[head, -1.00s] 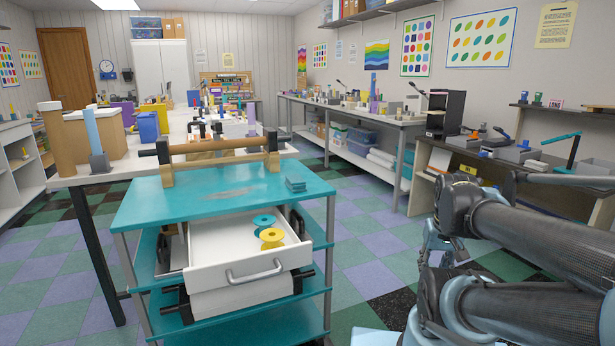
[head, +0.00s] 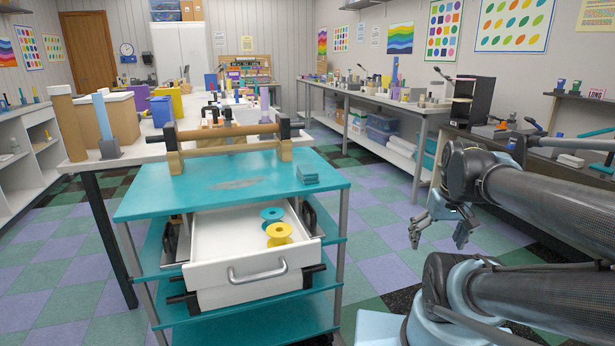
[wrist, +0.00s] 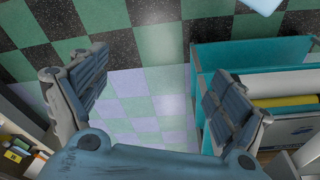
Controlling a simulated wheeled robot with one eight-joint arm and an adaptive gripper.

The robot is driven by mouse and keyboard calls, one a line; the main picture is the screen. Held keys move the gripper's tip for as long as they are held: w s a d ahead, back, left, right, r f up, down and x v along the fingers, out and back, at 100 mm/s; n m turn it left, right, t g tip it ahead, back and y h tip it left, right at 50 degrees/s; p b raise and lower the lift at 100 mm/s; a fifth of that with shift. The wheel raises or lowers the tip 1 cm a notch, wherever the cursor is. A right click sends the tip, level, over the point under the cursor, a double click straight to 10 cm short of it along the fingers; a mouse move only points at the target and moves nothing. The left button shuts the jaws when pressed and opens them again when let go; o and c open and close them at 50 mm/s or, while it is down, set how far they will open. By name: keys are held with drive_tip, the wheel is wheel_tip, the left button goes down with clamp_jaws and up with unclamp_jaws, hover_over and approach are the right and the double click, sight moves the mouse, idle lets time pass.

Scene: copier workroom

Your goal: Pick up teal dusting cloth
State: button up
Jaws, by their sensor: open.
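The teal dusting cloth (head: 307,174) is a small folded stack lying flat near the right edge of the teal cart top (head: 240,188). My gripper (head: 441,236) hangs to the right of the cart, over the floor, with its fingers pointing down. It is apart from the cloth. In the wrist view my gripper (wrist: 155,105) has its two fingers spread wide, with only checkered floor between them. The cloth cannot be made out in the wrist view.
A white drawer (head: 256,276) stands pulled out below the cart top, holding a teal spool (head: 271,214) and a yellow spool (head: 279,234). A roller on wooden brackets (head: 225,132) runs along the cart's back. Open floor lies between the cart and the right bench.

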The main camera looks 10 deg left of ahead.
drive_tip(key=w+a+r+n+y, duration=0.1)
drive_tip(key=w+a+r+n, duration=0.4)
drive_tip(key=r, duration=0.3)
wheel_tip(320, 180, up, 16)
drive_tip(key=n+g+y, duration=0.3)
drive_tip(key=n+g, duration=0.1)
drive_tip(key=n, duration=1.3)
hover_over(310, 168)
drive_tip(key=w+d, duration=0.3)
drive_tip(key=d, duration=0.2)
drive_tip(key=x, duration=0.5)
drive_tip(key=d+x, duration=0.1)
drive_tip(key=x, duration=1.1)
drive_tip(key=shift+s+d+f, duration=0.15)
drive_tip(key=shift+s+f, duration=0.05)
drive_tip(key=shift+f, duration=0.05)
drive_tip(key=shift+h, duration=0.3)
drive_tip(key=c, duration=0.9)
